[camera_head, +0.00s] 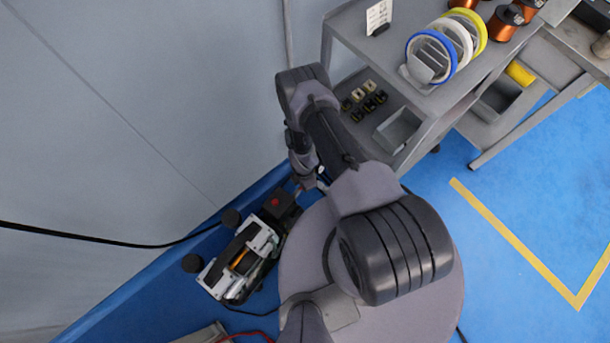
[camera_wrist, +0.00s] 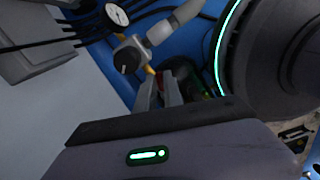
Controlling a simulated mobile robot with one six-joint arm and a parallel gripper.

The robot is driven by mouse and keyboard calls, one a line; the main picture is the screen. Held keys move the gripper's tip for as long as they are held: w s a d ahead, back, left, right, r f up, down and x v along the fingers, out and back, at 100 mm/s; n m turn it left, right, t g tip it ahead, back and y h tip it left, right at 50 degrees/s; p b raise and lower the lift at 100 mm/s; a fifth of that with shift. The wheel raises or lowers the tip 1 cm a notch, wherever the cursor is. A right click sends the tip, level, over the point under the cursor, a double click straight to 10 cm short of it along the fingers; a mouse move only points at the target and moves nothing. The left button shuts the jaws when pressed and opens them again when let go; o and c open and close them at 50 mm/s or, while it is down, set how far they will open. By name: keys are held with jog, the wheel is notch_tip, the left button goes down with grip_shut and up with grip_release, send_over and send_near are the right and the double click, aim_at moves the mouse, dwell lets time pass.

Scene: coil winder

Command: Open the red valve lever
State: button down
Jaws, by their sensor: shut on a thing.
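My gripper (camera_wrist: 159,88) is shut at the valve fitting in the wrist view, with its two fingers close together. The red valve lever is mostly hidden between and behind the fingers, and its angle cannot be told. Just beyond the fingertips is a grey fitting with a black knob (camera_wrist: 127,60) and a yellow part (camera_wrist: 150,70). A round white pressure gauge (camera_wrist: 116,14) sits above it. In the head view, my gripper (camera_head: 311,182) is low beside the wall, largely covered by my own arm.
A machine with a dark box and red button (camera_head: 275,202) stands close to the gripper, below left. A grey shelf cart (camera_head: 345,40) with wire spools is at upper right. Black hoses (camera_wrist: 40,45) run near the gauge. Blue floor (camera_head: 510,190) is clear at right.

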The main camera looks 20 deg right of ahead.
jog(key=shift+w+a+n+b, duration=0.15)
jog(key=shift+w+n+b, duration=0.2)
jog(key=shift+n, duration=0.75)
jog(key=shift+w+a+n+b, duration=0.1)
jog(key=shift+w+n+b, duration=0.2)
jog(key=shift+n, duration=0.8)
jog(key=c, duration=1.5)
grip_release()
notch_tip(320, 180, up, 17)
jog(key=p, duration=0.8)
jog(key=shift+w+r, duration=0.15)
jog(key=shift+r, duration=0.05)
